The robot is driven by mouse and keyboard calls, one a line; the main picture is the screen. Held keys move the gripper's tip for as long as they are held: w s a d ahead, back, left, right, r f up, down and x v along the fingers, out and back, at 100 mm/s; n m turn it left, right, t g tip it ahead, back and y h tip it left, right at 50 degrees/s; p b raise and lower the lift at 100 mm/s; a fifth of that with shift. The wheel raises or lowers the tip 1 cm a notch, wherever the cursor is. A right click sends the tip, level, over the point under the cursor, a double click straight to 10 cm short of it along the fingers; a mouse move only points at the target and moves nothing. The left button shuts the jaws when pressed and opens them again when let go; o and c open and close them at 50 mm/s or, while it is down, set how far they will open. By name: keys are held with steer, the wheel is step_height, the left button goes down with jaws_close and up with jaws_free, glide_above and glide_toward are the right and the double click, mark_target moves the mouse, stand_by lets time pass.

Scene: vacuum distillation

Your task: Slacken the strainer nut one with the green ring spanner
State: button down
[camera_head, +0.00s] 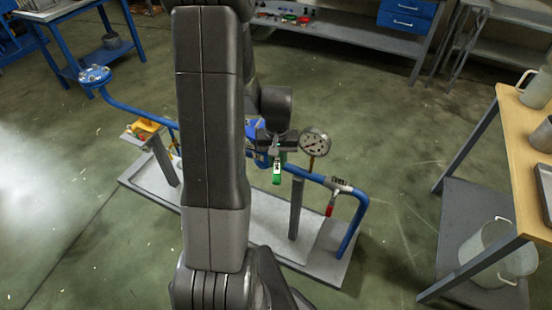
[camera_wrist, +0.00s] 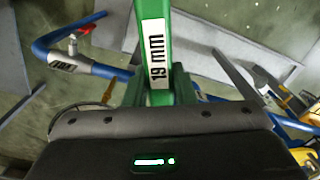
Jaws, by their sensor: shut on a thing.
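My gripper (camera_head: 277,142) is shut on the green ring spanner (camera_head: 277,172), which hangs down below the jaws over the blue pipe rig. In the wrist view the spanner's green shaft (camera_wrist: 157,20) carries a white "19 mm" label and runs out past the top edge, so its far end is out of sight there. A round blue flange (camera_head: 95,76) with several bolts stands at the left end of the pipe. I cannot pick out strainer nut one; my arm hides part of the rig's middle.
The blue pipe (camera_head: 345,187) runs over a grey base tray (camera_head: 265,213). A pressure gauge (camera_head: 314,142) stands close right of my gripper, with a red valve handle (camera_head: 329,208) farther right. A wooden-topped table (camera_head: 507,140) stands at right. The floor between is clear.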

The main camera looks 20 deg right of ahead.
steer(key=d+n, duration=0.1)
steer(key=s+d+n, duration=0.1)
steer(key=shift+d, duration=0.4)
steer(key=d+n, duration=0.2)
steer(key=d, duration=0.1)
steer(key=shift+s+n, duration=0.2)
steer(key=shift+n, duration=0.1)
steer(key=shift+a, duration=0.1)
steer(key=d+n, duration=0.2)
steer(key=d, duration=0.1)
stand_by(0.3)
